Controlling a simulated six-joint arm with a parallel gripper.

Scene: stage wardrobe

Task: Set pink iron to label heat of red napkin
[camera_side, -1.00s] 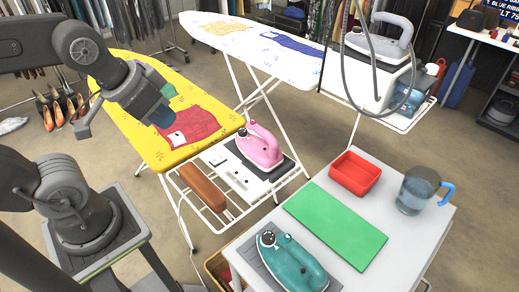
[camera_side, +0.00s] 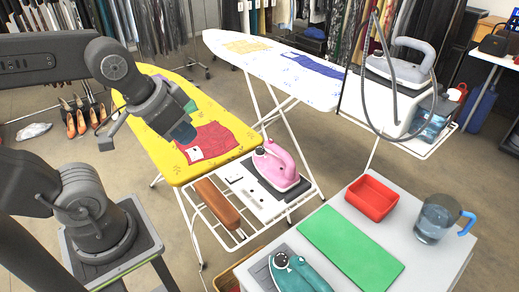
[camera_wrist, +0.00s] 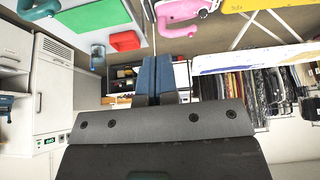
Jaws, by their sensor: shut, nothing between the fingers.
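The pink iron (camera_side: 276,165) rests on the rack at the near end of the yellow ironing board (camera_side: 172,150); part of it also shows at the top of the wrist view (camera_wrist: 181,12). The red napkin (camera_side: 218,141) lies flat on the yellow board, with a small white label (camera_side: 196,153) on its left part. My gripper (camera_side: 186,136) is above the yellow board, just left of the napkin. In the wrist view my gripper's blue fingers (camera_wrist: 156,76) are together and empty. The iron's dial and the label's marking are too small to read.
A white table holds a teal iron (camera_side: 296,272), a green mat (camera_side: 350,248), a red tray (camera_side: 371,197) and a water jug (camera_side: 436,217). A brown sleeve roll (camera_side: 217,202) lies on the rack. A white ironing board (camera_side: 270,58) with a grey iron (camera_side: 400,62) stands behind.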

